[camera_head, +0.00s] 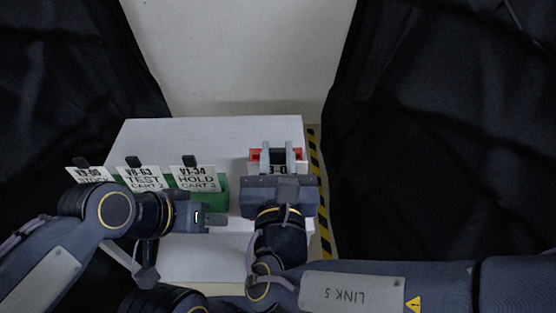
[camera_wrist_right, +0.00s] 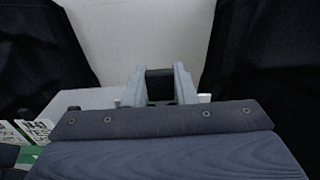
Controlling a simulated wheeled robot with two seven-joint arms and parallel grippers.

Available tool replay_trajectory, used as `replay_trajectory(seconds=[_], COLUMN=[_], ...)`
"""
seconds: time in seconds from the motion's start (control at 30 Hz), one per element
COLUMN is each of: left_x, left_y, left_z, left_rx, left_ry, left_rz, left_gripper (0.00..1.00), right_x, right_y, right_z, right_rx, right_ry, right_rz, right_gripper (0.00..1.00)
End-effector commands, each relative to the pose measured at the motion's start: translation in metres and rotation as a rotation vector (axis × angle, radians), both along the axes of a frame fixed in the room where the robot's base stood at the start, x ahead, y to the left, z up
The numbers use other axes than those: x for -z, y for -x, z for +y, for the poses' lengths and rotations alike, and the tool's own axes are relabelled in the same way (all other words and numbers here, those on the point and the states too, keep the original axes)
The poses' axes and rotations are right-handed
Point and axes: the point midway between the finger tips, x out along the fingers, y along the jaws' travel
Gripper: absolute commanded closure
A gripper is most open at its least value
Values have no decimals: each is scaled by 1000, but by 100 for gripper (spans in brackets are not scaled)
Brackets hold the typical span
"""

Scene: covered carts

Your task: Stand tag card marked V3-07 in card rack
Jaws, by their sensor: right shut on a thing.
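A white card (camera_head: 278,169) shows at my right gripper (camera_head: 283,155). Only part of its print, "3-0", can be read between the fingers. My right gripper is shut on the card's black grip piece, which shows between the fingers in the right wrist view (camera_wrist_right: 160,84). White card edges show beside the fingers there. A green rack (camera_head: 217,193) stands left of my right gripper, partly hidden by my left arm. My left gripper (camera_head: 215,218) is in front of the rack, pointing right; its jaw opening cannot be made out.
Several white cards with black tops stand along the green rack, including TEST CART 2 (camera_head: 142,180) and HOLD CART 3 (camera_head: 195,180). A red piece (camera_head: 255,154) shows on both sides of my right fingers. The white cart top (camera_head: 215,135) is clear behind. Black curtains hang both sides.

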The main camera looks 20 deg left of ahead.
Motion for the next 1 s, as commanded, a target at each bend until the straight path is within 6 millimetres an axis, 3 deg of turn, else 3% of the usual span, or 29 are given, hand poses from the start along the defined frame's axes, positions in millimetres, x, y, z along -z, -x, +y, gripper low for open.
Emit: replay_trajectory(seconds=[1.0], left_x=[12], left_y=[0], left_z=[0], left_rx=[0], left_ry=[0], left_rz=[0], left_gripper=[64], right_x=[15], right_y=[-68], right_z=[19], right_rx=[3], right_ry=[1], right_rz=[0], right_gripper=[100])
